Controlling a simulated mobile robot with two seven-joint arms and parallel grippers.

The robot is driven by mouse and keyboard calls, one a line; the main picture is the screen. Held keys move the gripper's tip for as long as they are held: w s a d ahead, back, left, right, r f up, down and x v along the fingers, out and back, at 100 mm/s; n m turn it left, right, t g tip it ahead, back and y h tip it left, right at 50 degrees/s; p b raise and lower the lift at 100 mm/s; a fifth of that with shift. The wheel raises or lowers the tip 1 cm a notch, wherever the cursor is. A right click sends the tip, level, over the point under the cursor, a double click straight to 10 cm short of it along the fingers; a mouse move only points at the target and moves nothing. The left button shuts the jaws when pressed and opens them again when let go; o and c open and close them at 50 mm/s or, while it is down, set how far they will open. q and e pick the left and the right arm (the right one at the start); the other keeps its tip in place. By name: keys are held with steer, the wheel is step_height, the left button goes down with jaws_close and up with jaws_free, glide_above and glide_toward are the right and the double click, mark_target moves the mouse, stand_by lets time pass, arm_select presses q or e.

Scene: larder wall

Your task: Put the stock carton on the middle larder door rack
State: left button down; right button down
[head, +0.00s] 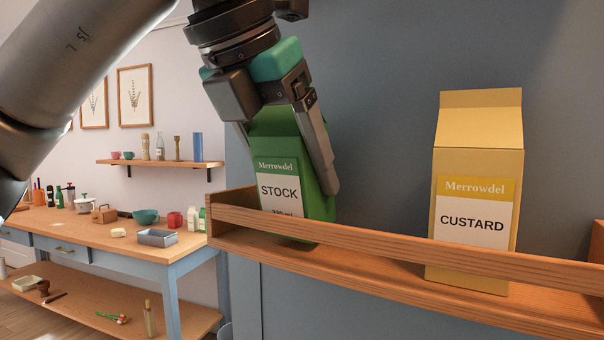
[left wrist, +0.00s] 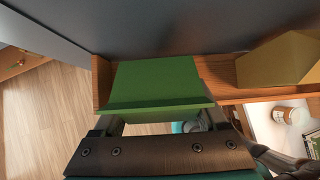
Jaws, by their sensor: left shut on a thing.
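The green stock carton (head: 288,187) is at the left end of the door rack (head: 400,248), with its lower part behind the front rail. It tilts slightly. Its green top shows in the left wrist view (left wrist: 158,80), over the rack's end. My left gripper (head: 288,165) is shut on the carton from above, with a finger along each side. In the left wrist view the gripper (left wrist: 165,128) is at the carton's near edge. Whether the carton's base touches the rack floor is hard to tell. My right gripper is not in view.
A yellow custard carton (head: 477,200) stands upright in the rack to the right, with a clear gap between it and the stock carton. The grey-blue door panel (head: 385,100) is behind the rack. A worktable (head: 110,238) with several items stands at the left.

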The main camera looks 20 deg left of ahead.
arm_select(q)
steer(key=shift+w+d+r+g+y+p, duration=0.2)
steer(key=shift+w+g+p, duration=0.2)
steer(key=shift+g+p, duration=0.15)
steer(key=shift+w+d+r+g+y+p, duration=0.1)
steer(key=shift+w+d+r+g+p, duration=0.1)
steer(key=shift+w+g+p, duration=0.35)
steer(key=shift+s+a+f+g+b, duration=0.1)
steer(key=shift+f+g+b, duration=0.1)
steer(key=shift+f, duration=0.3)
steer(key=shift+s+a+f+g+b, duration=0.1)
steer(key=shift+f+b, duration=0.05)
steer(key=shift+f, duration=0.35)
steer(key=shift+d, duration=0.1)
steer(key=shift+f, duration=0.1)
jaws_free()
